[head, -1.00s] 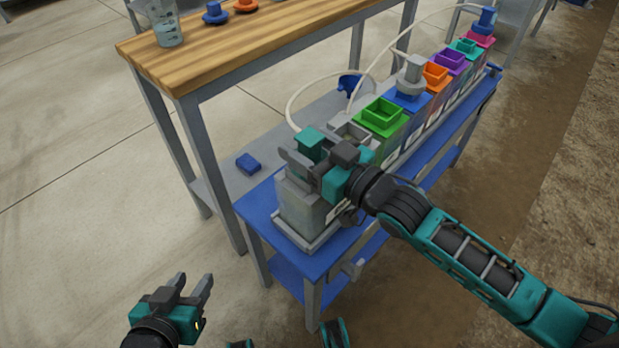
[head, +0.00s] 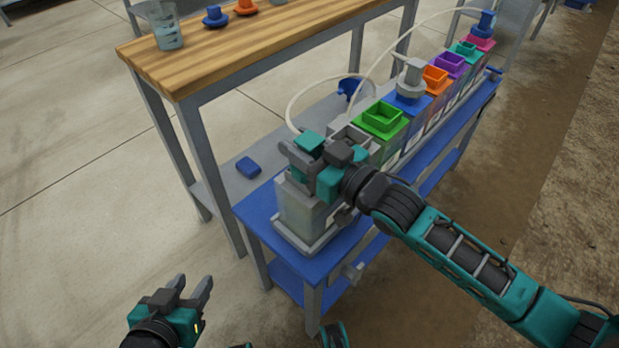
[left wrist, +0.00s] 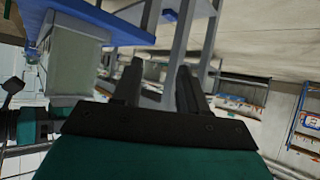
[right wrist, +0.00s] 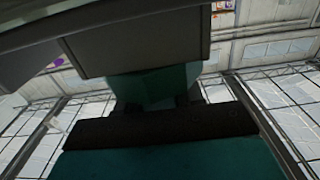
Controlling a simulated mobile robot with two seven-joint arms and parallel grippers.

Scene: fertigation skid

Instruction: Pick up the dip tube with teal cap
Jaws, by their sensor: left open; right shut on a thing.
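The teal cap of the dip tube (head: 309,143) shows in the head view at the near end of the tank row, with a pale hose rising from beside it. My right gripper (head: 312,157) is shut on the cap, above the nearest grey tank (head: 302,208). The tube below the cap is hidden. The right wrist view shows the teal cap (right wrist: 155,88) close up between dark fingers. My left gripper (head: 193,290) is open and empty, low in front of the blue bench and away from the tanks.
Tanks with green (head: 382,117), orange (head: 435,77) and purple (head: 450,64) collars continue along the blue bench (head: 262,212). A wooden-topped table (head: 240,45) stands behind, holding a beaker (head: 165,27). A small blue block (head: 248,167) lies on the grey shelf. Open floor lies left.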

